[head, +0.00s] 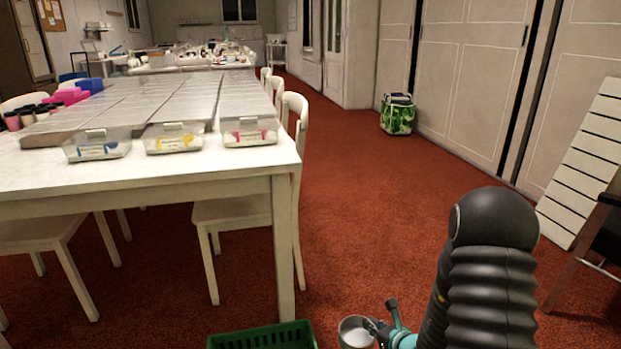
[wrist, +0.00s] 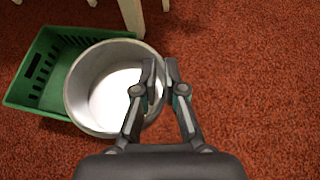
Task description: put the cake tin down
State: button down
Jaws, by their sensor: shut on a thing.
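The cake tin (wrist: 83,112) is a round, open, silvery pot with a pale inside. In the wrist view my gripper (wrist: 159,82) is shut on its right-hand wall, one finger inside the rim and one outside. In the head view the tin (head: 345,337) shows at the bottom edge, cut off, with my gripper (head: 376,328) at its right side. A green crate (wrist: 28,95) is partly behind the tin in the wrist view. The tin overlaps the crate's right part in that view; I cannot tell its height above the floor. The crate also shows in the head view (head: 262,338).
A white table (head: 190,177) with several lidded clear boxes and white chairs (head: 240,213) stands at the left. Red carpet (head: 365,190) is open in the middle. A green bag (head: 397,116) stands by the closets. A slatted white panel (head: 588,160) leans at the right.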

notch_tip(320, 180, up, 14)
jog(key=w+m+h, duration=0.1)
jog(key=w, duration=0.2)
jog(key=shift+a+f+m+t+h, duration=0.15)
jog(key=shift+a+m+t+h, duration=0.15)
jog(key=shift+a, duration=0.15)
jog(key=shift+a, duration=0.1)
